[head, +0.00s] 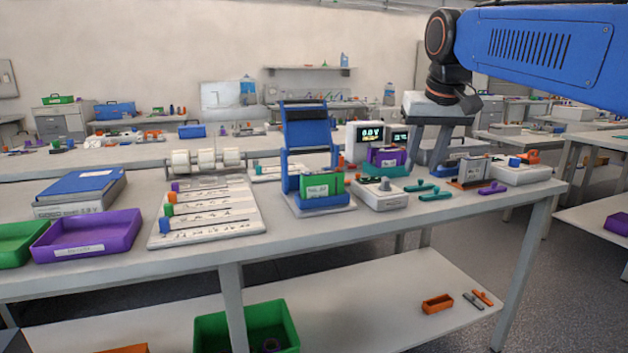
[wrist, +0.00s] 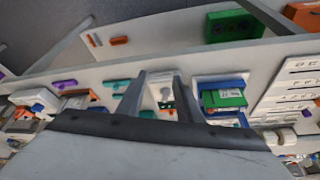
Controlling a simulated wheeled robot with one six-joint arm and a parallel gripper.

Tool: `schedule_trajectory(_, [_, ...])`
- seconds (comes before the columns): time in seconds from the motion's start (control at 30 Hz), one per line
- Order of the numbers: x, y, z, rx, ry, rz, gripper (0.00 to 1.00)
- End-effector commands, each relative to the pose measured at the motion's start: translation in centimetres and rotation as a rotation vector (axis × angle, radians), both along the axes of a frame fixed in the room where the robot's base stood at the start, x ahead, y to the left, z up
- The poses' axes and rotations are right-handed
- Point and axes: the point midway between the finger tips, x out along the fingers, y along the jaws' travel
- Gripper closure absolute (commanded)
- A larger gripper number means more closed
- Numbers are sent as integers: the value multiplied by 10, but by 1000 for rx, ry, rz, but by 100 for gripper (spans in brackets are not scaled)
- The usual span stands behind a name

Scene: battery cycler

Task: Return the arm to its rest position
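My blue arm (head: 540,48) reaches in from the upper right of the head view. Its dark wrist joint bends down to my gripper (head: 424,163), which points downward over the right part of the workbench (head: 330,215). The two grey fingers stand apart with nothing between them. In the wrist view my gripper (wrist: 160,78) also shows open and empty, with bench items seen beyond the fingers. A white device with a grey knob (head: 384,195) is near the fingers in the head view. The exact height of the fingertips above the bench cannot be told.
A blue stand (head: 305,140) holding a green block (head: 323,186) and a display unit (head: 365,136) rise left of my gripper. Teal pieces (head: 434,196) lie near it. A purple tray (head: 88,236) and labelled rack (head: 207,220) are farther left.

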Motion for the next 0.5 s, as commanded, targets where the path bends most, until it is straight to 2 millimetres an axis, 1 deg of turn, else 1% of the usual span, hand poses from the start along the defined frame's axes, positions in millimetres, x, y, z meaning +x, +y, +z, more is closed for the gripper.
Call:
schedule_trajectory(0.03, [-18, -5, -13, 1, 1, 1, 67])
schedule_trajectory(0.17, [-58, -14, -50, 1, -3, 8, 67])
schedule_trajectory(0.2, [-70, -17, -62, 1, -3, 9, 67])
schedule_trajectory(0.27, [-89, -20, -81, 1, -4, 12, 67])
schedule_trajectory(0.47, [-151, -31, -150, 1, -8, 19, 67])
schedule_trajectory(0.5, [-163, -32, -165, 1, -10, 21, 67])
